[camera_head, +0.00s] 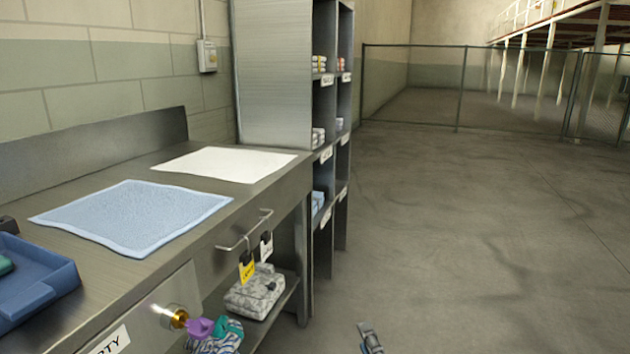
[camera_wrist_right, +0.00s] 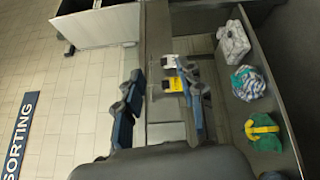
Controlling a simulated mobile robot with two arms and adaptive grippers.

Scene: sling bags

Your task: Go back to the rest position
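My right gripper (camera_head: 370,340) shows only as a small part at the bottom edge of the head view, over the floor right of the bench. In the right wrist view its two fingers (camera_wrist_right: 163,90) are apart, with nothing held between them. A grey patterned bag (camera_head: 255,291) lies on the shelf under the bench; it also shows in the wrist view (camera_wrist_right: 233,43). A striped blue-and-white bag (camera_head: 214,343) is nearer, partly cut off; it shows whole in the wrist view (camera_wrist_right: 248,83). A green and yellow bag (camera_wrist_right: 263,132) is beside it. My left gripper is not visible.
The steel bench (camera_head: 135,167) carries a blue mat (camera_head: 135,215), a white mat (camera_head: 225,163) and a blue tray (camera_head: 50,283). A yellow tag (camera_head: 247,268) and a white tag (camera_head: 266,247) hang from the rail. A shelf unit (camera_head: 285,75) stands behind. Floor at right is clear.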

